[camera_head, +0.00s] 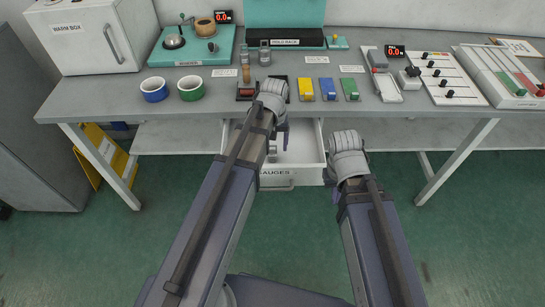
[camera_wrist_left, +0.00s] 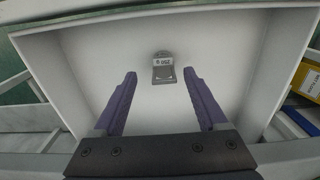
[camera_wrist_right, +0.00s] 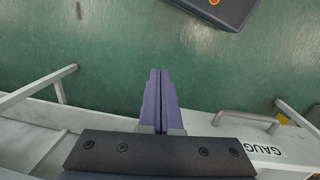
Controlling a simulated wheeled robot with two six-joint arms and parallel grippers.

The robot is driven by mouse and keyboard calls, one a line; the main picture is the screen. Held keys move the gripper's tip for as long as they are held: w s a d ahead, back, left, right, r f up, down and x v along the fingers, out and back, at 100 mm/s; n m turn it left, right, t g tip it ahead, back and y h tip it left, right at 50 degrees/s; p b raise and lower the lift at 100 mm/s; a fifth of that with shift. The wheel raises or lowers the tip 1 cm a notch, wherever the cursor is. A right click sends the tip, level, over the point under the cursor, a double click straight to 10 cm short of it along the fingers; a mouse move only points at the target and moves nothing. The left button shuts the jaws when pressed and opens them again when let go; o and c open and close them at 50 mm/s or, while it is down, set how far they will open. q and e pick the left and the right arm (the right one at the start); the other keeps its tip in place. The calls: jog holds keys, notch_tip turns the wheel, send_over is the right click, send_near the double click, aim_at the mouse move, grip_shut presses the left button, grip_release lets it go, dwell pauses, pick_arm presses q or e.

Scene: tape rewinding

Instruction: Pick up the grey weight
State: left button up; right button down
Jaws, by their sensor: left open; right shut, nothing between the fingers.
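A small grey block with a white label, which looks like the grey weight (camera_wrist_left: 164,70), lies on the white floor of the open drawer in the left wrist view. My left gripper (camera_wrist_left: 160,74) is open and empty above the drawer, pointing down. The weight shows between and just beyond its fingertips, apart from both fingers. My right gripper (camera_wrist_right: 160,72) is shut and empty, outside the drawer's front, over the green floor.
The drawer, marked GAUGES, has raised walls and a front handle (camera_wrist_right: 246,119). The grey bench (camera_head: 225,100) above it holds blue and green tape rolls, several coloured blocks, a hold rack and slider panels.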

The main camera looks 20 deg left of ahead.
aim_at(272, 152)
pick_arm(q)
jog(key=f+b, duration=0.2)
jog(key=f, duration=0.1)
jog(key=f+b, duration=0.1)
jog(key=b, duration=0.1)
jog(key=shift+a+f, duration=0.25)
jog(key=shift+f, duration=0.1)
jog(key=shift+r, duration=0.1)
grip_shut()
dwell(0.3)
